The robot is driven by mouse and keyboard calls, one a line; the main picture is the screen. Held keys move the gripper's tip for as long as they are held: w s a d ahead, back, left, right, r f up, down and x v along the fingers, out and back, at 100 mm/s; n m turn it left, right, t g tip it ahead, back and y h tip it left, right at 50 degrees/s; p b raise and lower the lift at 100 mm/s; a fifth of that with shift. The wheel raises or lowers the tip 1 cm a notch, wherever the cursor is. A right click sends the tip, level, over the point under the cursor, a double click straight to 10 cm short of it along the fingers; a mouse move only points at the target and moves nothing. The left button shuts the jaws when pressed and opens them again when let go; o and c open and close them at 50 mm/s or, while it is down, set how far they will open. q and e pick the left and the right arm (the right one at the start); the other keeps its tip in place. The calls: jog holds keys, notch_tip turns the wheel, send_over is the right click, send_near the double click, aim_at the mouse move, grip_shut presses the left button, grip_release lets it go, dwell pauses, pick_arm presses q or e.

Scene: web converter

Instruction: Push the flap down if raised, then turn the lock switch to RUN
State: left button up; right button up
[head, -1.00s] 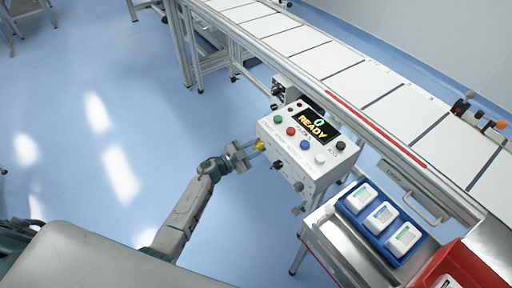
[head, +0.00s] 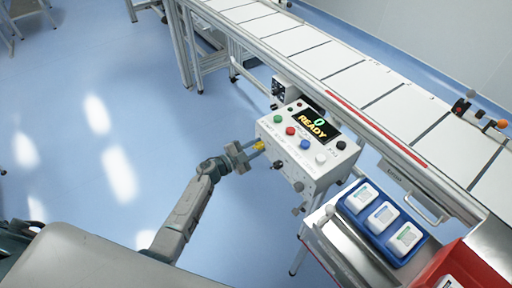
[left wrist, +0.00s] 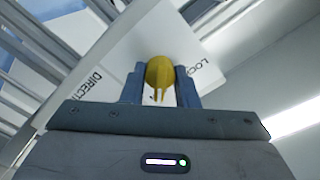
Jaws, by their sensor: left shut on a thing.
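A white control box (head: 303,140) with a lit READY screen (head: 314,125) and several coloured buttons stands beside the conveyor. A yellow knob (head: 260,146) is on its left side face. My left gripper (head: 256,150) reaches it from the left and is shut on it. In the left wrist view the yellow knob (left wrist: 160,76) sits between the two fingers of my left gripper (left wrist: 161,88), with a narrow ridge pointing toward me. Partly covered lettering beside it reads "LOC" and "DIRECT". I cannot make out a flap or a RUN mark. My right gripper is not in view.
A white conveyor (head: 340,75) runs behind the box. A blue tray (head: 349,221) with white boxes and a red bin (head: 462,268) are at the lower right. The blue floor (head: 150,100) to the left is open.

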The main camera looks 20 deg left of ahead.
pick_arm(q)
jog(key=o, duration=1)
jog(key=b+v, duration=0.1)
jog(key=v, duration=0.9)
jog(key=shift+s+a, duration=0.25)
jog(key=shift+s, duration=0.1)
jog(key=s+a+f+n+g+y, duration=0.1)
jog(key=s+a+f+n+y, duration=0.3)
jog(key=f, duration=0.6)
jog(key=s+a+f+n+g+y, duration=0.1)
jog(key=s+a+f+n+y, duration=0.2)
jog(key=s+f, duration=0.45)
jog(key=s+a+f+n+g+y, duration=0.1)
jog(key=s+f+n+y, duration=0.35)
jog(key=f, duration=0.65)
jog(key=s+f+n+g, duration=0.1)
jog(key=s+f+g, duration=0.2)
jog(key=s, duration=0.8)
jog(key=s+d+f+n+g, duration=0.1)
jog(key=s+f+n+g, duration=0.1)
jog(key=s+f, duration=0.6)
jog(key=s+d+f+n+g, duration=0.1)
jog(key=s+f+g, duration=0.4)
jog(key=s, duration=0.8)
jog(key=shift+s+d+f+n, duration=0.1)
jog(key=shift+s+f+n, duration=0.25)
jog(key=shift+n, duration=0.1)
